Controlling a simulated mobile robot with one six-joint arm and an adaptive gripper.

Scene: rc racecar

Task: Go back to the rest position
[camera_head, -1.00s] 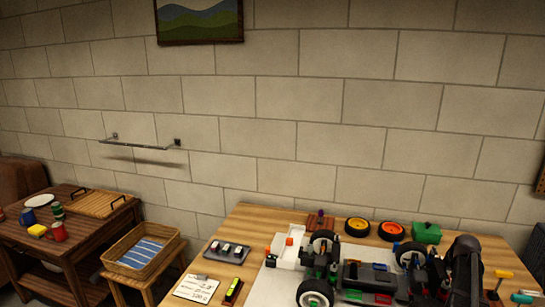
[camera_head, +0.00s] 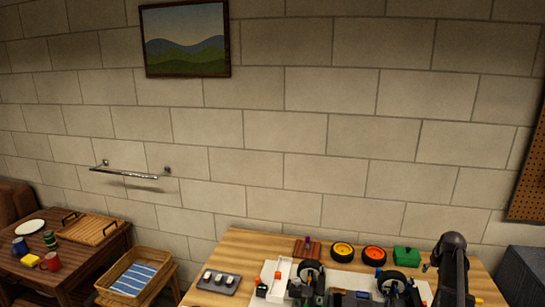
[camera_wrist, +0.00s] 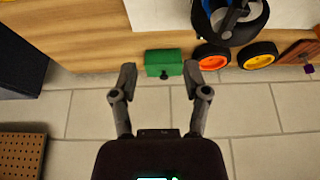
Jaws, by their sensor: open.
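My gripper (camera_wrist: 158,80) is open and empty in the wrist view, its two fingers spread apart. Beyond the fingertips, a green box (camera_wrist: 164,63) stands at the table's edge; nothing is held. In the head view my dark arm rises at the lower right, and the gripper itself cannot be made out there. The racecar (camera_head: 355,297) with black tyres sits on a white mat on the wooden table, cut off by the bottom edge. Part of it also shows at the top of the wrist view (camera_wrist: 233,22).
The wooden table (camera_head: 235,252) also holds a yellow wheel (camera_head: 342,250), an orange wheel (camera_head: 374,254), a white tray (camera_head: 284,270) and a grey tray (camera_head: 218,283). A basket (camera_head: 135,276) and side table stand left. The wall behind has a rail (camera_head: 130,174) and a picture (camera_head: 186,40).

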